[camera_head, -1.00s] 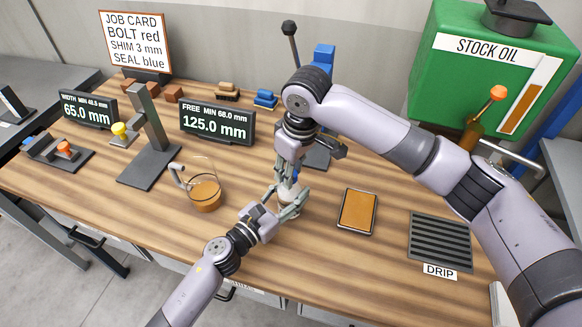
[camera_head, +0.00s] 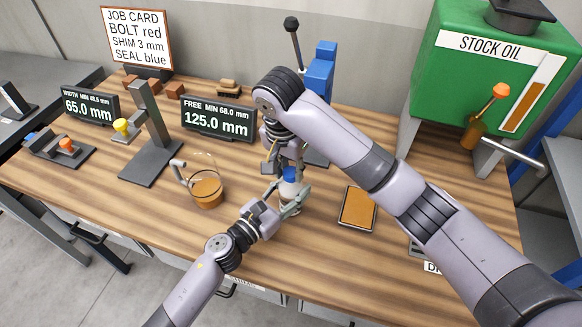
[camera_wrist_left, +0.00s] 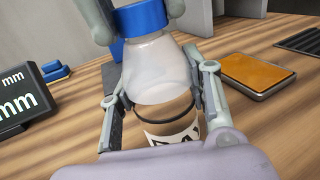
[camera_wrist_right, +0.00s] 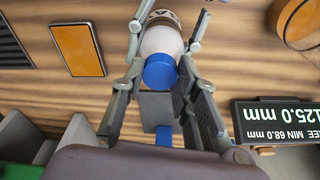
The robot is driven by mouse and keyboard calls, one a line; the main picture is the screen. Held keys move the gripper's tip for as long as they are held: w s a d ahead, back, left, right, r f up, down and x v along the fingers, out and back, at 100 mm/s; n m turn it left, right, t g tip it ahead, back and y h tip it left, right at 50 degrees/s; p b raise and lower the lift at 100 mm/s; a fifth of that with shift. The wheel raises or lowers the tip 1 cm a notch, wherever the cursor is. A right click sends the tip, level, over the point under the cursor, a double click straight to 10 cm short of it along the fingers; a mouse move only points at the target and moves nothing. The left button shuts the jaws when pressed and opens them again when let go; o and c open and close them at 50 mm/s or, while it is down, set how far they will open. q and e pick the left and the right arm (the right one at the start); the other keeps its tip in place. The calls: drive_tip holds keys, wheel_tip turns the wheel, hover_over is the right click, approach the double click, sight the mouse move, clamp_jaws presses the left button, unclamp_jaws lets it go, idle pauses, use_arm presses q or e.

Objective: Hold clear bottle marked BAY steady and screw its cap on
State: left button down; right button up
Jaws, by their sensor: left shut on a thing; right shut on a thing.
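The clear bottle (camera_wrist_left: 158,75) stands upright on the bench, with brownish contents in its lower part and a dark band. A white label with dark lettering is partly hidden in the left wrist view. My left gripper (camera_head: 291,202) is shut around the bottle's body. The blue cap (camera_wrist_left: 138,18) sits at the top of the bottle; I cannot tell how tightly. My right gripper (camera_wrist_right: 160,72) comes from above and is shut on the cap, its fingers on either side. The cap also shows in the head view (camera_head: 290,174).
A glass jug of amber liquid (camera_head: 207,190) stands left of the bottle. An orange-topped tray (camera_head: 358,209) lies to the right. A grey stand (camera_head: 152,150) and a display reading 125.0 mm (camera_head: 217,120) are behind left. The green stock oil tank (camera_head: 480,80) is at back right.

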drive_tip(key=m, duration=0.3)
drive_tip(key=shift+w+m, duration=0.1)
drive_tip(key=shift+m, duration=0.3)
drive_tip(key=m+g, duration=0.1)
drive_tip(key=m, duration=0.2)
drive_tip(key=shift+m+h, duration=0.3)
drive_tip(key=m+g, duration=0.1)
drive_tip(key=m, duration=0.5)
drive_tip(key=shift+w+a+m, duration=0.1)
drive_tip(key=shift+w+m, duration=0.05)
drive_tip(key=shift+m, duration=0.25)
drive_tip(key=o, duration=0.8)
drive_tip(key=shift+r, duration=2.25)
